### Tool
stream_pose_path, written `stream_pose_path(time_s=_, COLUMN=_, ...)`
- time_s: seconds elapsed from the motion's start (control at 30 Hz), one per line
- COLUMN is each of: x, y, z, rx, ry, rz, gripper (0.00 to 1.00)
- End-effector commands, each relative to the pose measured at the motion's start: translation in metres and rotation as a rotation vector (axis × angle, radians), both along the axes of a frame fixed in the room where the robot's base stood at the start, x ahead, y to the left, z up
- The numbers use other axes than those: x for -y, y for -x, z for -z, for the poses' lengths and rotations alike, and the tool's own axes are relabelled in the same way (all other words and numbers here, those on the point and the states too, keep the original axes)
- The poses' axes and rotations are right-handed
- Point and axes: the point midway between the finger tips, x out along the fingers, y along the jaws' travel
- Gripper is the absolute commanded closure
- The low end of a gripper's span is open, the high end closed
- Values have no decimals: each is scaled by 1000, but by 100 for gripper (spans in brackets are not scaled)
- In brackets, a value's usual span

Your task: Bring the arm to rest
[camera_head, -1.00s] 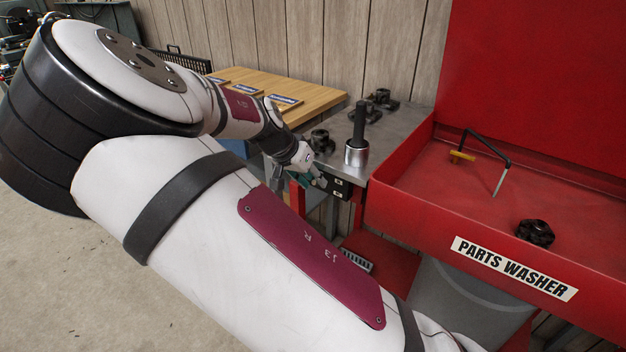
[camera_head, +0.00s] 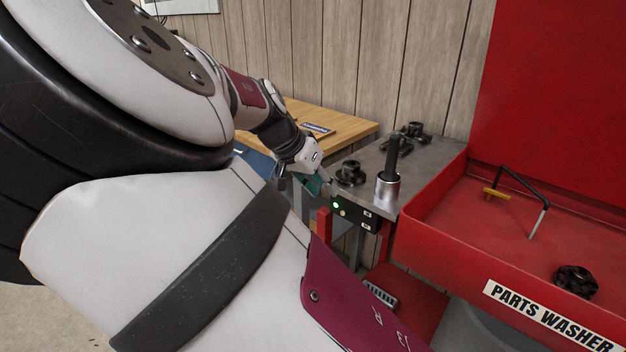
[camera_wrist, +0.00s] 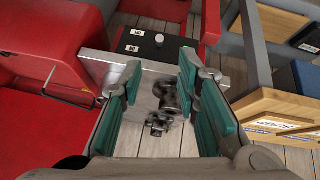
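My arm fills the left and middle of the head view and hides much of the scene there. My gripper (camera_head: 312,185) is small and partly hidden beyond it, just left of the grey metal bench's front edge. In the wrist view my gripper (camera_wrist: 160,95) shows teal finger pads spread wide apart, with nothing held between them. A black control box (camera_head: 352,213) with a lit green light is fixed at the bench's front, close to the right of the gripper. The box (camera_wrist: 148,45) also shows at the top of the wrist view.
A metal cylinder with a black handle (camera_head: 387,186) and dark parts (camera_head: 350,173) stand on the bench (camera_head: 372,156). The red parts washer (camera_head: 450,255) is at right, holding a dark round part (camera_head: 575,281) and a bent black rod (camera_head: 520,180). A wooden table (camera_head: 345,127) is behind.

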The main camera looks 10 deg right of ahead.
Motion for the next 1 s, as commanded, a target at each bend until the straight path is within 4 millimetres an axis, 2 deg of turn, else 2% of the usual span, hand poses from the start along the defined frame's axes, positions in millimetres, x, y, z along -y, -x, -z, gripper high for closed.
stream_pose_path(time_s=0.13, x=4, y=3, z=1, rx=-12, ry=-14, rz=3, gripper=70)
stream_pose_path(time_s=0.23, x=17, y=16, z=2, rx=-56, ry=-63, rz=7, gripper=70)
stream_pose_path(time_s=0.47, x=46, y=76, z=-5, rx=-206, ry=-285, rz=-42, gripper=70)
stream_pose_path(time_s=0.67, x=52, y=133, z=-35, rx=-265, ry=-457, rz=-163, gripper=70)
stream_pose_path(time_s=1.0, x=54, y=234, z=-115, rx=-218, ry=-576, rz=-460, gripper=70)
